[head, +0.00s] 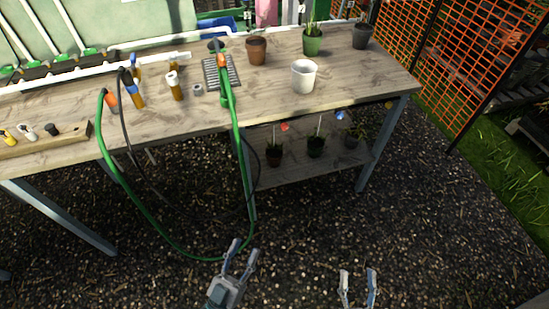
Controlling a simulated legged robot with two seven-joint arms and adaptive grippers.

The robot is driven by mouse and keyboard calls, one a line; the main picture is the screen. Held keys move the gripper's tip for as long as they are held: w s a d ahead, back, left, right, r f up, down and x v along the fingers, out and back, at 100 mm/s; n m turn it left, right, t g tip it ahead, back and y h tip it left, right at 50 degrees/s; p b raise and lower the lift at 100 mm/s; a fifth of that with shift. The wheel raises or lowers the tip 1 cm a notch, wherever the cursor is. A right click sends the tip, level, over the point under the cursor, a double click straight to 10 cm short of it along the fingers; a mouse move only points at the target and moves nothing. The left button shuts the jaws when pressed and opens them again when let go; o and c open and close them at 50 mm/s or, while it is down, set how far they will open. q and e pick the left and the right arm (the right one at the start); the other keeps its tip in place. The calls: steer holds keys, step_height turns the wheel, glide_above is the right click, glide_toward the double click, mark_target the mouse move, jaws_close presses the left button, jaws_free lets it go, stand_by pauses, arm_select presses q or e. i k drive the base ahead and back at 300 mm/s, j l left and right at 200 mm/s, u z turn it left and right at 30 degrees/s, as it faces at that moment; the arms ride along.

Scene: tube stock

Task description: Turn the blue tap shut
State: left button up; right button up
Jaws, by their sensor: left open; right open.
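A small blue part (134,61), which looks like the blue tap, shows by the white pipe at the back left of the wooden bench (330,98). It is too small to tell how its handle is turned. A black hose and an amber piece stand close in front of it. My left gripper (244,247) is open and empty, low in front of the bench over the gravel. My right gripper (357,271) is open and empty, further right and also over the gravel. Both are well apart from the bench and the blue part.
A green hose (150,222) loops from the bench down toward the gravel near my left gripper. A white pot (304,77), a brown pot (256,50) and a green pot (313,42) stand on the bench. A lower shelf (290,181) holds potted plants. Orange mesh (440,50) stands at right.

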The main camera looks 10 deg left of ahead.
mark_target(133, 57)
steer(key=u, duration=1.3)
